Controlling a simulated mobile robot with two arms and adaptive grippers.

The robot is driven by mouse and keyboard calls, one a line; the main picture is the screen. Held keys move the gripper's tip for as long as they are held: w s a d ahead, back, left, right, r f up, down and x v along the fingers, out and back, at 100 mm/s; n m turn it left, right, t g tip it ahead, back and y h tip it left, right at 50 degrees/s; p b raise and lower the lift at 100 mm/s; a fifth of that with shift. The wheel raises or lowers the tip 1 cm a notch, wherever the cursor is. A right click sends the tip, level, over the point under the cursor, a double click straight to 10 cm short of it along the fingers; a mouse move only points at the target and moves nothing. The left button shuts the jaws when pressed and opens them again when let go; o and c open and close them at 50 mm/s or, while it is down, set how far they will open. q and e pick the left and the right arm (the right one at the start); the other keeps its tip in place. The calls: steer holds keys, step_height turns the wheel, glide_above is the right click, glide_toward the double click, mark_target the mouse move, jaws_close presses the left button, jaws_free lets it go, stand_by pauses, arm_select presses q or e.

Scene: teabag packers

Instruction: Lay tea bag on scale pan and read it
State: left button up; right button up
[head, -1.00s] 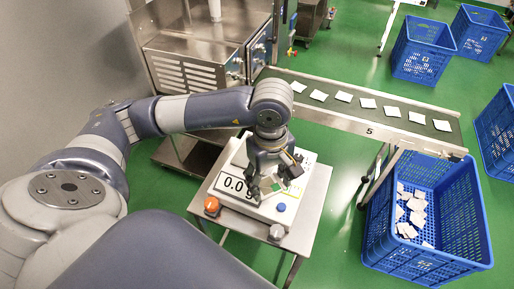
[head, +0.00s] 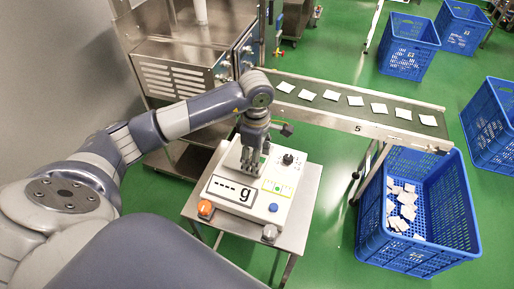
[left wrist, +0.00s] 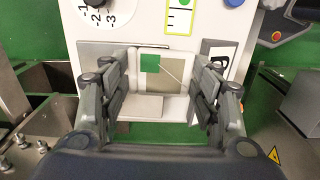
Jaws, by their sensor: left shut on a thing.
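The white scale (head: 247,208) stands on a steel table, and its display (head: 232,190) reads "----g" with no number. My left gripper (head: 252,168) points down over the back left part of the scale and hides most of the pan in the head view. In the left wrist view, the tea bag (left wrist: 178,78), a pale square with a green tag and a string, lies flat between the fingertips (left wrist: 165,88). The gripper is shut on it. The steel scale pan (left wrist: 100,62) is right below; whether the bag touches it is unclear. My right gripper is not in view.
A conveyor (head: 440,131) with a row of white tea bags runs behind and right of the scale. A blue crate (head: 462,238) holding several bags stands right of the table (head: 303,200). A steel machine (head: 180,80) stands behind my arm.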

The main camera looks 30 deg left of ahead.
arm_select(q)
steer(key=w, duration=0.1)
steer(key=w+a, duration=0.2)
steer(key=shift+w+f+p, duration=0.15)
steer(key=shift+w+p, duration=0.15)
steer(key=shift+w+a, duration=0.35)
steer(key=shift+w, duration=0.35)
step_height(320, 180, down, 4)
steer(key=shift+r+p, duration=0.1)
steer(key=shift+p, duration=0.5)
steer(key=shift+o, duration=1)
steer(key=o, duration=0.4)
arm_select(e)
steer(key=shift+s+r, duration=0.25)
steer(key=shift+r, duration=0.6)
